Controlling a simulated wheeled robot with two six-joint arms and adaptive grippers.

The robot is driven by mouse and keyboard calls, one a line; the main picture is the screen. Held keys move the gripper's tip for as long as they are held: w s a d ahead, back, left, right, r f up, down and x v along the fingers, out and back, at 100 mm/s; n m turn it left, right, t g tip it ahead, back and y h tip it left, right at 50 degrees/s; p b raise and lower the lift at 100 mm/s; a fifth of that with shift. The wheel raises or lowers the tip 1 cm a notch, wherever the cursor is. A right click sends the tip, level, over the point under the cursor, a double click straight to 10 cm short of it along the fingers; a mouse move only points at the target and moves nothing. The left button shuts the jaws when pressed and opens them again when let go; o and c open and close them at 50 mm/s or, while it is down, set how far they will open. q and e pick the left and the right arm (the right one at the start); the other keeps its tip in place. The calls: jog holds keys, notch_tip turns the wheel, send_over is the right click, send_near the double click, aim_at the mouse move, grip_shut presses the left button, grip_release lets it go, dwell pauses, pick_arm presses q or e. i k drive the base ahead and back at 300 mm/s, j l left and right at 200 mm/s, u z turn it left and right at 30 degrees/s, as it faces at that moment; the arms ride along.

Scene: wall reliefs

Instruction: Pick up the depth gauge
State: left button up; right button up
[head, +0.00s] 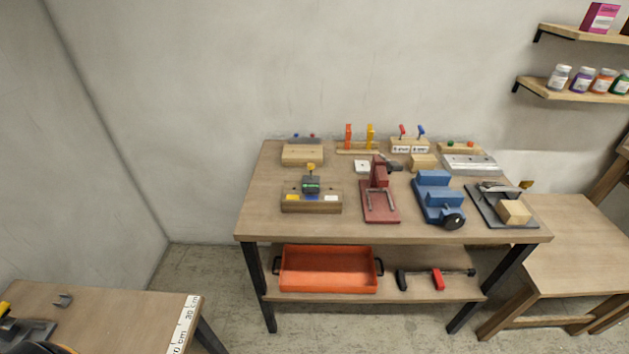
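A small dark device with a green display and a yellow knob on top (311,184) looks like the depth gauge. It sits upright on a wooden block with coloured patches (312,205), at the left front of the workbench (345,231). Nothing hides it from this view. Neither of my grippers is clearly in view.
A red press (380,205), a blue vise (437,197) and a dark tool with a wood block (514,212) stand to its right. Wooden racks line the bench's back. An orange tray (327,288) is on the lower shelf. The bench's front left is clear.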

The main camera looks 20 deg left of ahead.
aim_at(308, 186)
jog(key=i+l+u, duration=0.15)
jog(key=u, duration=0.55)
